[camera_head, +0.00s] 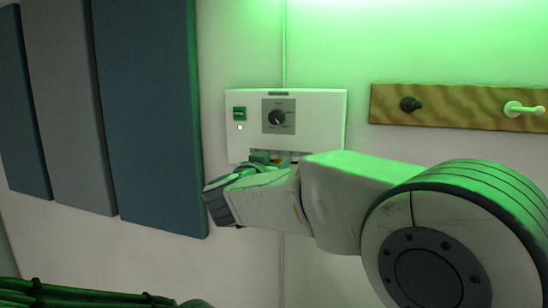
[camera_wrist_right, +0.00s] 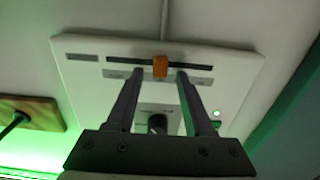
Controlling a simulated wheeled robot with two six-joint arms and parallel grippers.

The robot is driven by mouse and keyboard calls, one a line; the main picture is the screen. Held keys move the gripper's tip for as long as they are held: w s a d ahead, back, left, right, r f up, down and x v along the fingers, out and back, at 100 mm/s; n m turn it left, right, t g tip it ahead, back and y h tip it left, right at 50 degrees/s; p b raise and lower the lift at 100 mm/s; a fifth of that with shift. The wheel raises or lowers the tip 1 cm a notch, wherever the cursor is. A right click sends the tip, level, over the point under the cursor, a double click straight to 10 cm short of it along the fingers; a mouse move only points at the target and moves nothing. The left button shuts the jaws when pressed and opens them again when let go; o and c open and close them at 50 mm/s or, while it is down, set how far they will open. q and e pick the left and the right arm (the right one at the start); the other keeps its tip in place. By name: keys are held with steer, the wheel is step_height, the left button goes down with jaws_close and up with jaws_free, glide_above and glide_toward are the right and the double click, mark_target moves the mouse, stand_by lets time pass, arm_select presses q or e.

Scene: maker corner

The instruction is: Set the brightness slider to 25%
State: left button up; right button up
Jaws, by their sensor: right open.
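A white control panel (camera_head: 316,128) is on the wall in the head view, and its face also fills the middle of the wrist view (camera_wrist_right: 85,70). In the wrist view an orange slider knob (camera_wrist_right: 160,66) sits near the middle of a dark straight slot (camera_wrist_right: 195,66). My right gripper (camera_wrist_right: 157,73) is open, with one finger on each side of the knob; I cannot tell whether either finger touches it. In the head view my right gripper (camera_head: 262,168) covers the panel's lower edge and hides most of the slider. My left gripper is not in view.
The panel also carries a rotary dial (camera_head: 278,117) and a green switch (camera_head: 239,113). A wooden peg rail (camera_head: 455,107) is on the wall to the right. Tall acoustic panels (camera_head: 150,110) stand to the left. Dark cables (camera_head: 85,297) show at the bottom left.

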steer(key=shift+c, duration=0.3)
jaws_close()
stand_by(1.2)
